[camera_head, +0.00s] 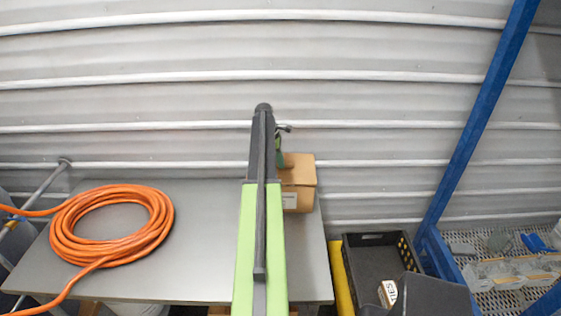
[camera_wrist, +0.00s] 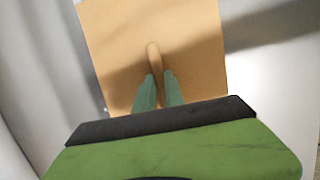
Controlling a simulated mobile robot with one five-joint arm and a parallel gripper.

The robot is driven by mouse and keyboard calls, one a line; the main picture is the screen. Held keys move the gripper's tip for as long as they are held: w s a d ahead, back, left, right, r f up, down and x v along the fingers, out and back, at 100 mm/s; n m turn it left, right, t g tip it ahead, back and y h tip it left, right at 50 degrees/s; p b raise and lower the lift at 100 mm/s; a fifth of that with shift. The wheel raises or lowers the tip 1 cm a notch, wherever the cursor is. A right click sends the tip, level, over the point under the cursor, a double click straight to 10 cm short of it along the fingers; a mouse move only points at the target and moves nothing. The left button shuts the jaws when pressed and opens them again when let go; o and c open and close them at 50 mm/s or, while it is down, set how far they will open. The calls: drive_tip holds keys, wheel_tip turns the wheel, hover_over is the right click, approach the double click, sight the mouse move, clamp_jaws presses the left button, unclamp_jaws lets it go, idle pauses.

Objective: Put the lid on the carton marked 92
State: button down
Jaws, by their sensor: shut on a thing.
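A brown cardboard carton (camera_head: 305,201) with a pale label stands on the grey table, partly hidden behind my arm; I cannot read a number on it. A tan square lid (camera_head: 303,168) covers its top, but I cannot tell whether it is fully seated. In the wrist view the lid (camera_wrist: 200,60) fills the middle, with a peg-like knob (camera_wrist: 153,56) standing on it. My gripper (camera_wrist: 158,92) has its green fingers shut on this knob. In the head view my gripper (camera_head: 279,158) is mostly hidden behind my arm.
A coiled orange hose (camera_head: 112,237) lies on the left of the table (camera_head: 200,210). A black crate (camera_head: 375,262) stands to the right, beside a yellow bar (camera_head: 342,280). A blue-framed rack (camera_head: 455,160) with a perforated shelf is further right. A corrugated wall closes the back.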

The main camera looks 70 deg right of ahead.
drive_tip(key=shift+f, duration=0.2)
drive_tip(key=shift+f+b, duration=0.2)
drive_tip(key=shift+b, duration=0.2)
drive_tip(key=c, duration=1.3)
unclamp_jaws()
drive_tip(key=shift+c, duration=0.2)
drive_tip(key=shift+r, duration=0.15)
drive_tip(key=p+v, duration=1.1)
drive_tip(key=shift+r+p, duration=0.3)
drive_tip(key=shift+r, duration=0.1)
